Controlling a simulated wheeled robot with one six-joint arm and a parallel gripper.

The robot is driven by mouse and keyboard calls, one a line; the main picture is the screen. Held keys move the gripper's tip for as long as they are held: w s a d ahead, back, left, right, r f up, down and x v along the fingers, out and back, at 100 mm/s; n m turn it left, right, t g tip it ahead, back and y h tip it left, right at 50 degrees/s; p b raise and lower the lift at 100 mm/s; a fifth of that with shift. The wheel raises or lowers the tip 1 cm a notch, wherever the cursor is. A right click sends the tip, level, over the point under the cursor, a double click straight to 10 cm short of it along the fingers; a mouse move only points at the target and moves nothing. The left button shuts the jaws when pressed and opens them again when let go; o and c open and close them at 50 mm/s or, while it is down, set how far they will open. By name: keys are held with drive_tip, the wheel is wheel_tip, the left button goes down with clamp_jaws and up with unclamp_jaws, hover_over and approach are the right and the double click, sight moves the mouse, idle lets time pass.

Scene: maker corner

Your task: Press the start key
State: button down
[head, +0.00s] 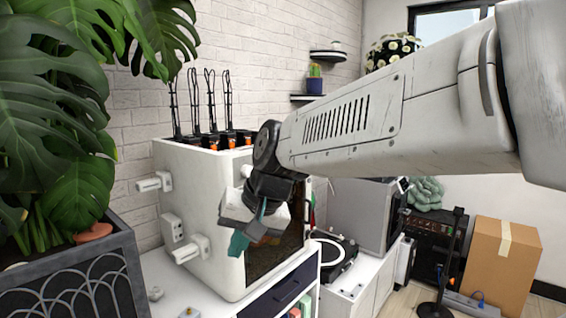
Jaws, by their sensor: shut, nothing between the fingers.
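A white box-shaped machine (195,215) with a dark front window (272,262) stands on a white cabinet. Its left side carries several white protruding fittings. My gripper (239,246) is shut and empty, with teal fingertips pointing down, and overlaps the machine's front edge in the picture. I cannot tell whether it touches the machine. The start key cannot be made out; my gripper and forearm cover part of the machine's front and upper right.
A planter (75,265) with large leaves stands close on the left. The white cabinet (150,306) bears small loose parts. A turntable (335,258) and a grey box (358,215) stand to the right. A cardboard box (502,262) and a black stand (452,260) are on the floor.

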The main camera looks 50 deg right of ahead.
drive_tip(key=w+d+r+m+t+h, duration=0.1)
drive_tip(key=w+d+r+m+t, duration=0.2)
drive_tip(key=w+d+m, duration=0.55)
drive_tip(key=d+r+m+t+h, duration=0.1)
drive_tip(key=d+r+m+h, duration=0.1)
drive_tip(key=d, duration=1.1)
drive_tip(key=d+r+m+t+h, duration=0.1)
drive_tip(key=d+m+h, duration=0.3)
drive_tip(key=d, duration=0.9)
drive_tip(key=shift+s+r+m+h, duration=0.3)
drive_tip(key=shift+s+r+m, duration=0.1)
drive_tip(key=shift+m, duration=0.35)
drive_tip(key=shift+w, duration=0.15)
drive_tip(key=w, duration=0.8)
drive_tip(key=shift+w+a, duration=0.25)
drive_tip(key=shift+a, duration=0.15)
drive_tip(key=shift+w, duration=0.15)
drive_tip(key=shift+w, duration=0.3)
